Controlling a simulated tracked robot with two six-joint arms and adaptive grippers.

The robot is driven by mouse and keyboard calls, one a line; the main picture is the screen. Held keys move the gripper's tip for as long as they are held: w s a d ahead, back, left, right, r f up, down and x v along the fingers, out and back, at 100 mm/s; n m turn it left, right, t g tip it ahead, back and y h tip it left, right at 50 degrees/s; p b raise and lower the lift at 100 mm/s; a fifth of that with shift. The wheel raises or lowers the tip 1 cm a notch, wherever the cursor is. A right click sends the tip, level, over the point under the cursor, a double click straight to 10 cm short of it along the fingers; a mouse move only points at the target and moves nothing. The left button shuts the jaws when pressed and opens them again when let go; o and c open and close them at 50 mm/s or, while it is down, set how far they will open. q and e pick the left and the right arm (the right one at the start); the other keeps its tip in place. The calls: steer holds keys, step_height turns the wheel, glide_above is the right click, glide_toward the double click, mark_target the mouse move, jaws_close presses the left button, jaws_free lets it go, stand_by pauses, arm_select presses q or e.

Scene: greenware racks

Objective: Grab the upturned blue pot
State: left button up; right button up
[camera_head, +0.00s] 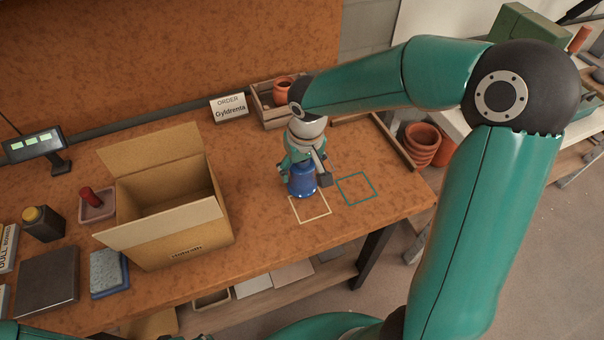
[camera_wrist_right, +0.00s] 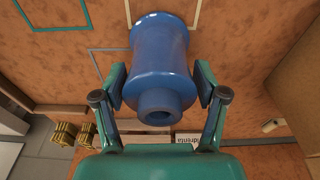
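The blue pot (camera_head: 302,182) is upside down, with its wide rim down and its narrow foot up. It appears to stand at the back edge of a cream outlined square (camera_head: 311,221) on the table; I cannot tell whether it touches the table. My right gripper (camera_head: 305,170) comes down over it from above. In the right wrist view the blue pot (camera_wrist_right: 160,70) fills the space between the pads of the right gripper (camera_wrist_right: 160,84). Both pads appear to press on its sides. My left gripper is not in view.
A teal outlined square (camera_head: 356,189) lies bare to the right. An open cardboard box (camera_head: 190,225) stands to the left. Behind are an order sign (camera_head: 229,107) and a wooden crate (camera_head: 268,117) with a terracotta pot (camera_head: 284,90). The table's front edge is close.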

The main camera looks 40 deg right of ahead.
steer(key=c, duration=1)
steer(key=shift+o, duration=0.2)
steer(key=shift+r, duration=0.2)
